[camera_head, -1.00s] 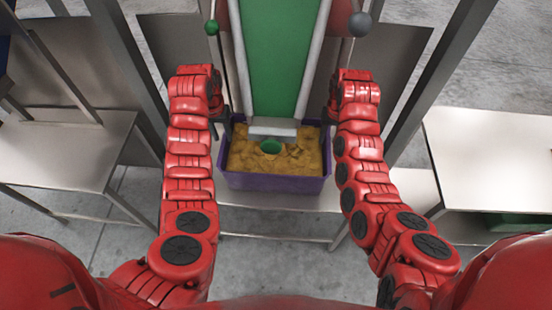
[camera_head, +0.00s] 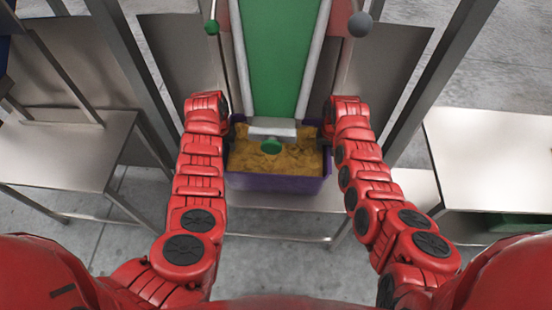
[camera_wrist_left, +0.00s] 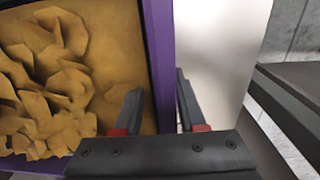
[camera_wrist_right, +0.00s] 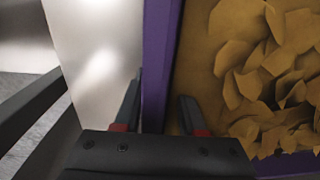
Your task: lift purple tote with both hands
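The purple tote (camera_head: 275,184) stands upright on a metal shelf beneath the chute and holds yellow-brown flaky pieces (camera_head: 250,160). My left gripper (camera_wrist_left: 157,108) is open at the tote's side wall, which shows in the left wrist view (camera_wrist_left: 160,60). One finger is over the inside and one is outside, with gaps to the wall. My right gripper (camera_wrist_right: 160,110) is open and straddles the opposite wall (camera_wrist_right: 158,60) in the same way. In the head view my wrists largely hide both grippers and the tote's side walls.
A green chute (camera_head: 280,60) with pale side rails comes down over the tote's back part. A green round part (camera_head: 271,146) is at its lower end. Metal posts flank it. Steel tables stand at left (camera_head: 70,150) and right (camera_head: 490,150).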

